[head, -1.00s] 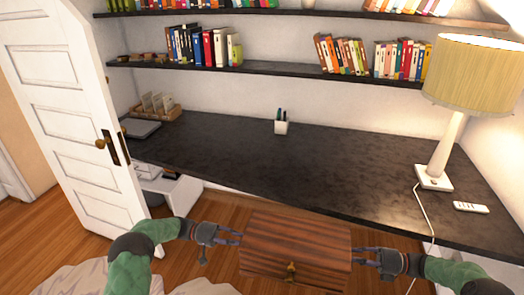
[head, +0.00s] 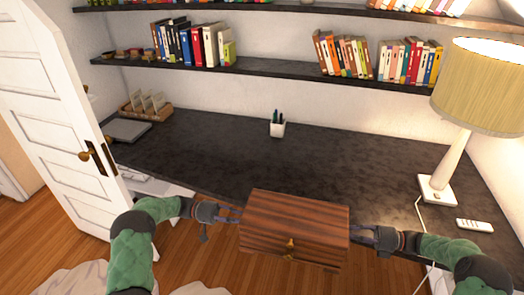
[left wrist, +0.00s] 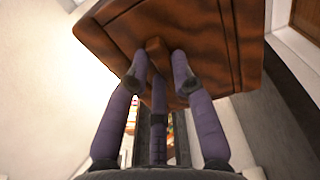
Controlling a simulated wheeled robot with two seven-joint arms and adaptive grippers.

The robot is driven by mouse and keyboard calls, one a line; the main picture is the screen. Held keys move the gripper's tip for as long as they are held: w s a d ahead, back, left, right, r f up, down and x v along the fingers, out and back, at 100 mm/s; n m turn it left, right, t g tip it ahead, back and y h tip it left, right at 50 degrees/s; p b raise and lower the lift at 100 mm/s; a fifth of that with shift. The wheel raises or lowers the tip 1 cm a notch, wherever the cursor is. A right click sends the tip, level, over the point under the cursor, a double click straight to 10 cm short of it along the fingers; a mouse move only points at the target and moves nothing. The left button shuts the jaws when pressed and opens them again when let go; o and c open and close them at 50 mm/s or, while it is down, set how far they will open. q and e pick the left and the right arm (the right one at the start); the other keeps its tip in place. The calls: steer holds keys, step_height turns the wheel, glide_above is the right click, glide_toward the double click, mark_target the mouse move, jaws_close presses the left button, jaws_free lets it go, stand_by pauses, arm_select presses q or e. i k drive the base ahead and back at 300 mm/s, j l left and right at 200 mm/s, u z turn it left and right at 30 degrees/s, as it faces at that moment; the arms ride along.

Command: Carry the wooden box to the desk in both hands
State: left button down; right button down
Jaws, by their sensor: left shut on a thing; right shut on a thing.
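The wooden box (head: 294,222), striped reddish brown with a small brass knob on its front, is held level between my two grippers in the head view. My left gripper (head: 238,214) is shut on its left side, and my right gripper (head: 354,234) is shut on its right side. In the left wrist view, the fingers of my left gripper (left wrist: 160,62) close on a small wooden block on the side of the box (left wrist: 205,40). The dark desk (head: 220,155) lies behind the box. The box overlaps the desk's front edge in the picture.
A lamp (head: 437,188) and a white remote (head: 475,226) are at the desk's right, with a cord hanging over the front. A pen cup (head: 277,129) stands near the back. A grey laptop-like slab (head: 128,130) and a wooden organizer (head: 146,110) sit at left. The middle is clear.

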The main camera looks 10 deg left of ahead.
mark_target(299, 172)
steer(key=i, duration=1.45)
